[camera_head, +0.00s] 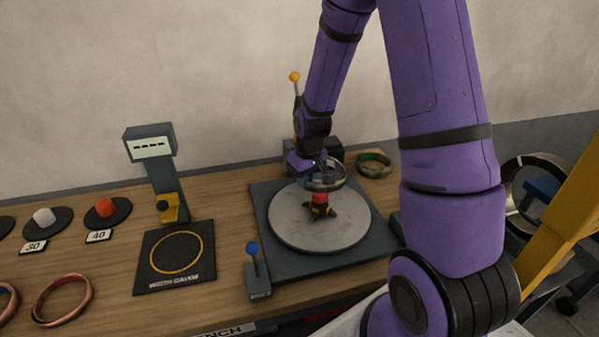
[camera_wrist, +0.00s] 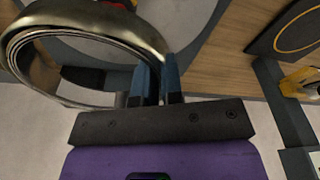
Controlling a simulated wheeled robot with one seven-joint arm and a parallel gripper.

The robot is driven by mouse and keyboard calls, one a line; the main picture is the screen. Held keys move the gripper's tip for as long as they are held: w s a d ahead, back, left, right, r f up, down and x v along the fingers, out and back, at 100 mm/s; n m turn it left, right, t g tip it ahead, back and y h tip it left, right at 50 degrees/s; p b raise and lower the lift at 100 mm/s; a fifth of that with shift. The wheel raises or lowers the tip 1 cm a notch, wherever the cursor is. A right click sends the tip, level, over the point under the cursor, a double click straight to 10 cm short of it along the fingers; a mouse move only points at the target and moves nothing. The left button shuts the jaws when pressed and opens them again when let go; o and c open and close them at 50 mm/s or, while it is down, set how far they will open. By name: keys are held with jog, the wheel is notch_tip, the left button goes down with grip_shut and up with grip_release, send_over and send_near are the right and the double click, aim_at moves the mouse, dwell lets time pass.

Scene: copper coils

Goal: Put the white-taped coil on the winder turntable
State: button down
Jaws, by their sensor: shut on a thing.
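My gripper (camera_head: 318,168) is shut on a metallic ring-shaped coil (camera_head: 328,183), which hangs above the winder turntable. In the wrist view the fingers (camera_wrist: 160,78) pinch the rim of this coil (camera_wrist: 28,22) at its right side; I cannot make out clear white tape on it. The winder turntable (camera_head: 345,230) is a round pale grey disc on a dark square base. A hub (camera_head: 320,203) with a red top and dark jaws stands at its middle, below and partly overlapped by the coil. The coil appears tilted.
A coil with green on it (camera_head: 374,164) lies behind the turntable. A blue-knobbed lever (camera_head: 253,262) stands front left, a yellow-knobbed lever (camera_head: 294,82) behind. The width gauge mat (camera_head: 147,276) is left, with copper coils (camera_head: 62,300) beyond. Another ring (camera_head: 513,172) is at right.

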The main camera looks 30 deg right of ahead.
jog(key=shift+f, duration=5.8)
jog(key=c, duration=1.2)
grip_release()
jog(key=r, duration=0.3)
jog(key=s+r, duration=0.1)
jog(key=r, duration=0.6)
jog(key=shift+s+r, duration=0.3)
jog(key=shift+r, duration=0.05)
